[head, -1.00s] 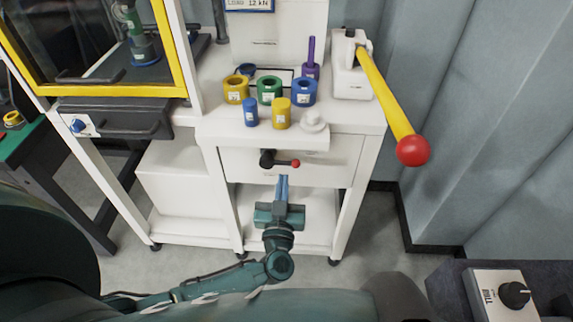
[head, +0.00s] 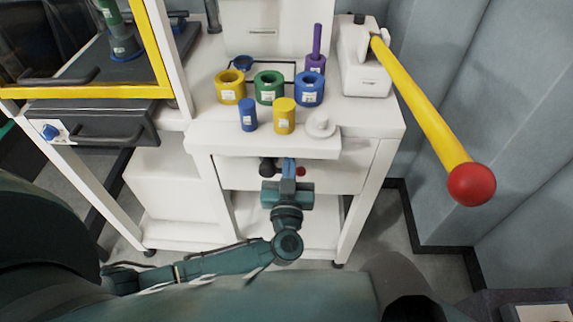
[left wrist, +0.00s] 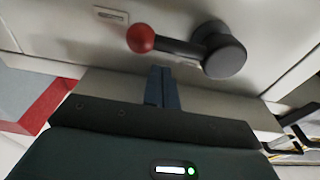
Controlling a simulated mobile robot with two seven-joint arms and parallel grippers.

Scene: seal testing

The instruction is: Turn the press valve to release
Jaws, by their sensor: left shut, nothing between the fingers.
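The press valve is a dark lever with a red ball end on the white front panel under the bench top. In the left wrist view the valve lever (left wrist: 180,46) lies nearly level, red ball at left and round black hub at right. In the head view the valve (head: 267,167) is partly hidden behind my left gripper (head: 289,167), with its red ball showing to the right. My left gripper's blue fingers (left wrist: 161,86) are shut and empty, close below the lever; I cannot tell whether they touch it. My right gripper is not in view.
The bench top (head: 370,112) above holds yellow, green and blue rings, small cylinders and a white knob (head: 321,124). A long yellow handle (head: 425,110) with a red ball (head: 472,184) sticks out at right. A yellow-framed enclosure (head: 85,91) stands at left.

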